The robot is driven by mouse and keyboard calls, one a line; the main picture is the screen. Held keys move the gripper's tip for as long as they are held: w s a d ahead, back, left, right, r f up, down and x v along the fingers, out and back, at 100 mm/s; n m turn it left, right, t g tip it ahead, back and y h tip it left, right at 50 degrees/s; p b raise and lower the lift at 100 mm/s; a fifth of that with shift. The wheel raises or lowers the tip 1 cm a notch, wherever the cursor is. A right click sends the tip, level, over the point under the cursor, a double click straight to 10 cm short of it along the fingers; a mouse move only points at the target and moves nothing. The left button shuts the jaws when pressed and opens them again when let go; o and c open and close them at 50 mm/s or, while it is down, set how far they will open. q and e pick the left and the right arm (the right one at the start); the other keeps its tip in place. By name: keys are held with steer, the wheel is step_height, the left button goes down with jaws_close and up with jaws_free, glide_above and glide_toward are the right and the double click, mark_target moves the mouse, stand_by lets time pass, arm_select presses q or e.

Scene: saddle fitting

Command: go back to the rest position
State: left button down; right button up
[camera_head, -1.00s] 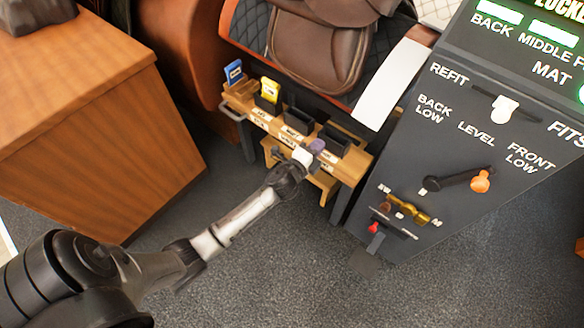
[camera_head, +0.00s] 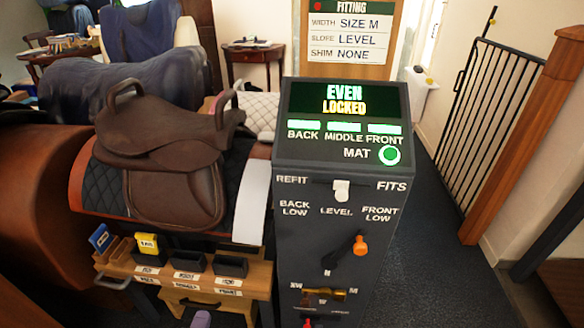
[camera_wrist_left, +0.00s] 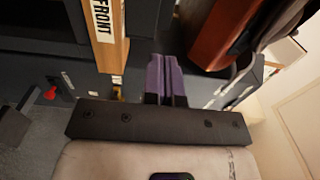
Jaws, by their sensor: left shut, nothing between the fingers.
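My left gripper (camera_head: 202,319) shows only as a small purple tip at the bottom edge of the head view, in front of the wooden tool bench (camera_head: 255,275). In the left wrist view its two purple fingers (camera_wrist_left: 165,78) are together with nothing between them. The bench's wooden edge with a FRONT label (camera_wrist_left: 101,18) is to the left of the fingers there. The rest of my left arm is out of the head view. My right gripper is in neither view.
The dark control post (camera_head: 300,225) stands right of the bench, its screen (camera_head: 344,98) reading EVEN LOCKED. A brown saddle (camera_head: 165,140) sits behind the bench. Yellow (camera_head: 148,244) and blue (camera_head: 102,238) pieces stand on the bench. Dark floor (camera_head: 440,270) lies clear right of the post.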

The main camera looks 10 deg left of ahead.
arm_select(q)
steer(key=s+a+f+n+g+y, duration=0.35)
steer(key=s+n+g, duration=0.25)
steer(key=n+g, duration=0.65)
steer(key=s+d+r+n+g+h+p, duration=0.1)
steer(key=s+d+r+h+p, duration=0.2)
steer(key=s+d+r+p, duration=0.5)
steer(key=s+d+r+n+g+h+p, duration=0.1)
steer(key=s+d+r+h+p, duration=0.25)
steer(key=s+r+p, duration=0.75)
step_height(320, 180, up, 37)
steer(key=y+p, duration=0.1)
steer(key=p, duration=3.5)
steer(key=shift+w+d+r, duration=0.15)
steer(key=shift+w+d, duration=0.1)
steer(key=shift+d, duration=0.2)
